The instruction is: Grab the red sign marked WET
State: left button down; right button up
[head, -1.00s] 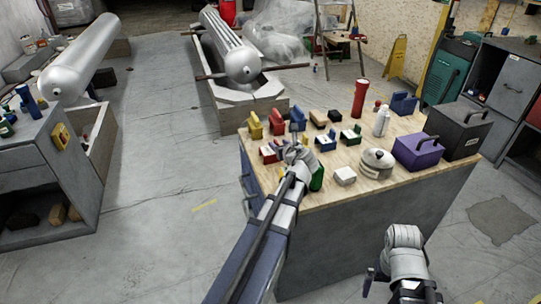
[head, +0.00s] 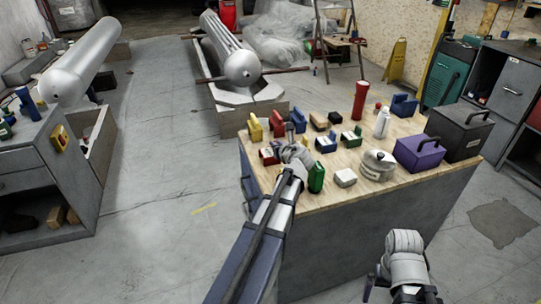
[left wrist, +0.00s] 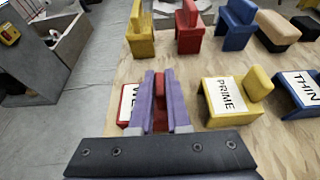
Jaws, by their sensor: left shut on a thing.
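The red sign (head: 267,156) lies near the left end of the wooden bench top, with a white label.
A yellow PRIME sign (left wrist: 232,97) and a blue THIN sign (left wrist: 300,92) stand to the right. Yellow, red and blue blocks stand behind. A purple box (head: 418,153) and a black box (head: 461,130) fill the right end.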

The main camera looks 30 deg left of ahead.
dwell(0.6)
pick_arm(q)
notch_tip(320, 180, up, 10)
jog(key=p, duration=1)
